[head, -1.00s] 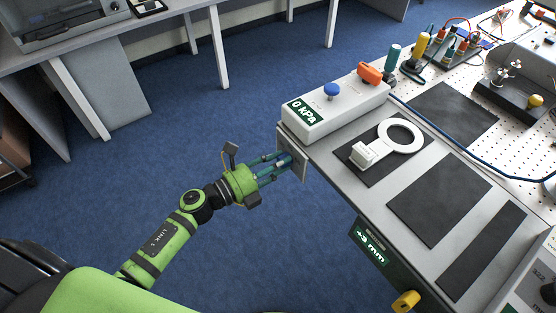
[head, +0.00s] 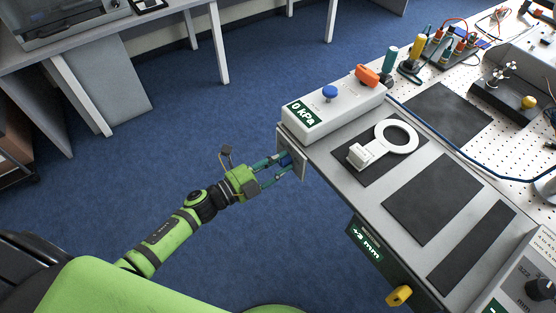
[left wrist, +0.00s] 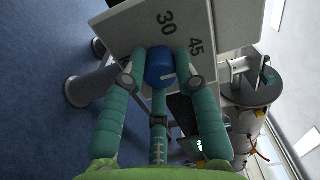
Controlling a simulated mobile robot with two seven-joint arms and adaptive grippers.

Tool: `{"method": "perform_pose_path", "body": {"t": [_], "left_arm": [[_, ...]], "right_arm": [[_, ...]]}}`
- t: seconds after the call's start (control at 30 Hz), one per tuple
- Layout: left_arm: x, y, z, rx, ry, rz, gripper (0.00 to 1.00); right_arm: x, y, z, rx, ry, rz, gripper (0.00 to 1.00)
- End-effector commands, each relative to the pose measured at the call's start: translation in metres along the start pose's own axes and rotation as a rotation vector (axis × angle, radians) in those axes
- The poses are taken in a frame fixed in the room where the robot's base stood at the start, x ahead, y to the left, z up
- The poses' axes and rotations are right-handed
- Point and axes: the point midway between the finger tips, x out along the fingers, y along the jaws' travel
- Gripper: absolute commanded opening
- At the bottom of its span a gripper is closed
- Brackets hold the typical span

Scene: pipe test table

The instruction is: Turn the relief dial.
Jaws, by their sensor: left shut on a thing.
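The relief dial (left wrist: 160,64) is a blue knob in the left wrist view, with a short pale mark on its face. It sits on a light plate (left wrist: 178,22) printed with 30 and 45. In the head view the dial (head: 285,159) shows as a bit of blue on the plate at the table's left end, partly covered by fingers. My left gripper (head: 288,165) reaches it from the left, its teal fingers shut around the knob. My right gripper is in neither view.
A white box (head: 335,108) reading 0 kPa, with a blue button and orange handle, stands above the plate. A white ring-shaped part (head: 396,136) lies on a dark mat. A +3 mm display (head: 366,243) and yellow knob (head: 399,296) are on the front side. Open floor lies left.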

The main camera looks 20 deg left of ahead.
Motion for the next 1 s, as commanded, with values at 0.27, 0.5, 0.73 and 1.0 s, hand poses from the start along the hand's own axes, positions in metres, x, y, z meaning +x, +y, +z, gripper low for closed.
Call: {"method": "perform_pose_path", "body": {"t": [0.27, 0.5, 0.73, 1.0], "left_arm": [[0.0002, -0.0002, 0.0, -0.04, 0.0, -0.001, 0.0], [0.0002, -0.0002, 0.0, -0.041, 0.0, -0.001, 0.0], [0.0002, -0.0002, 0.0, -0.04, 0.0, -0.001, 0.54], [-0.0005, 0.0, 0.0, -0.04, 0.0, -0.001, 0.54]], "right_arm": [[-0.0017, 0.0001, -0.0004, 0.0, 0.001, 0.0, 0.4], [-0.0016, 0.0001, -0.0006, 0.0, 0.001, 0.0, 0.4], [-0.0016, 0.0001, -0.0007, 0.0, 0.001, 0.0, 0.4], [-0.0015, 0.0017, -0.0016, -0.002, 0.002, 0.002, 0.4]]}}
